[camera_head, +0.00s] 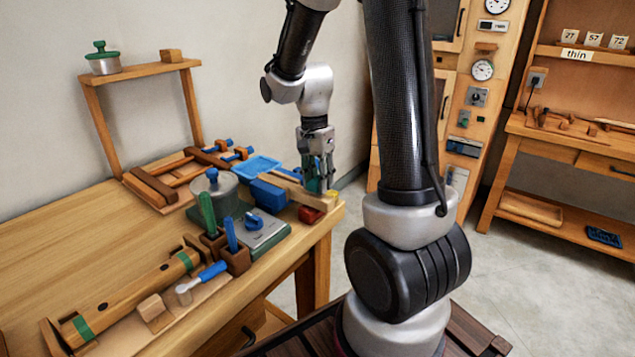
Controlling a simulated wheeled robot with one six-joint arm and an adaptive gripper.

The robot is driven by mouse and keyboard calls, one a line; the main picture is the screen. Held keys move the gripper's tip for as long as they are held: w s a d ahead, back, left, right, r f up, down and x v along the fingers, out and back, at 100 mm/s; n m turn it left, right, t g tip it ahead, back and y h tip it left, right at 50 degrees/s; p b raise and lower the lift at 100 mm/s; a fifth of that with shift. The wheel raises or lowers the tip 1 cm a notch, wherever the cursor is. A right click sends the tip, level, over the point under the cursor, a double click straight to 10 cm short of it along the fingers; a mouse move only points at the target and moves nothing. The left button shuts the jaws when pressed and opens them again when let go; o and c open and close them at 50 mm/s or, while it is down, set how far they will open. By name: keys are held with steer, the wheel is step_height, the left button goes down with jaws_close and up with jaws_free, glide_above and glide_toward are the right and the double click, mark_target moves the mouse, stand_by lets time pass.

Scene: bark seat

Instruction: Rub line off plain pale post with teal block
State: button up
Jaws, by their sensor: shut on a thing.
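My gripper (317,178) points down over the far right corner of the wooden bench. It is shut on the teal block (314,186), which shows as a small patch of teal between and below the fingers. A pale wooden bar (288,189), which looks like the plain pale post, lies flat under the gripper near the bench's right edge. The block is at or just above this bar; I cannot tell whether they touch. No line can be made out on the bar at this size, and the gripper covers part of it.
A blue block (268,194), a blue tray (257,165) and a red piece (309,214) lie close to the bar. A grey pot (213,190) and a scale-like box (264,236) stand to the left. The bench's left part (50,240) is clear.

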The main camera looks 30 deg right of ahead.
steer(key=shift+w+a+r, duration=0.1)
steer(key=shift+w+r, duration=0.05)
steer(key=shift+r, duration=2.5)
